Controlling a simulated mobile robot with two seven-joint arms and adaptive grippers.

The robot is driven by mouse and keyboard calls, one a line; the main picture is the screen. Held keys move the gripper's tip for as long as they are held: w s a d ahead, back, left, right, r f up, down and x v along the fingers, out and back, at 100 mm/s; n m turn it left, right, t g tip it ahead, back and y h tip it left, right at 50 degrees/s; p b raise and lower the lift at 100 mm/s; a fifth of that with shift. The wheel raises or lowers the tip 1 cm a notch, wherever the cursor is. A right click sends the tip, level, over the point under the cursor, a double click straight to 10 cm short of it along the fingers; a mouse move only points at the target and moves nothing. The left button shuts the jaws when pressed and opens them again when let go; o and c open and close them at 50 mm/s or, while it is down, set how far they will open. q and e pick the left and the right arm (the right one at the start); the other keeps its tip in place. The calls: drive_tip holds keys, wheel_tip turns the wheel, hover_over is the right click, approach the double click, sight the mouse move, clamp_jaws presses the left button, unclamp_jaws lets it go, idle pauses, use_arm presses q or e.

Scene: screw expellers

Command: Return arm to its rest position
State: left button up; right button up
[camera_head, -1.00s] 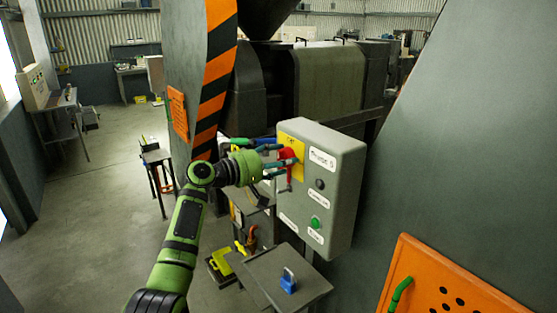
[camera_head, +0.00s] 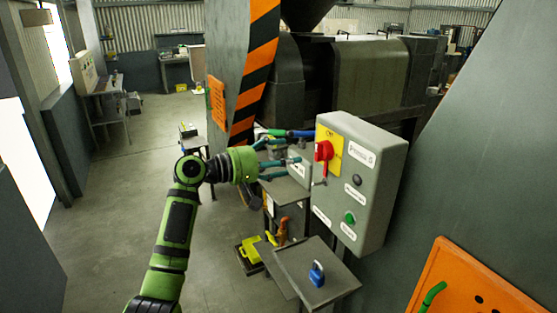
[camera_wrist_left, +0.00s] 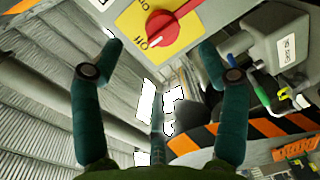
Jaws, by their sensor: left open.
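My left gripper (camera_head: 288,160) is open and empty, to the left of the grey control box (camera_head: 375,195) in the head view. Its teal fingers are apart from the red rotary switch (camera_head: 323,151), which sits on a yellow plate (camera_head: 331,136) on the box front. In the left wrist view my left gripper (camera_wrist_left: 160,50) has its two fingers spread, with the red switch (camera_wrist_left: 172,27) beyond them at the top. My left arm (camera_head: 176,225) is bent and reaches up from the bottom of the head view. My right gripper is not in view.
A green button (camera_head: 349,218) is low on the box. A blue padlock (camera_head: 317,272) sits on a small dark table (camera_head: 285,262) below. A striped column (camera_head: 230,75) stands behind the gripper. An orange panel (camera_head: 470,285) is at lower right. Open floor (camera_head: 110,210) lies left.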

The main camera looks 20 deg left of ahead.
use_arm(q)
drive_tip(key=shift+s+a, duration=0.35)
drive_tip(key=shift+s, duration=0.15)
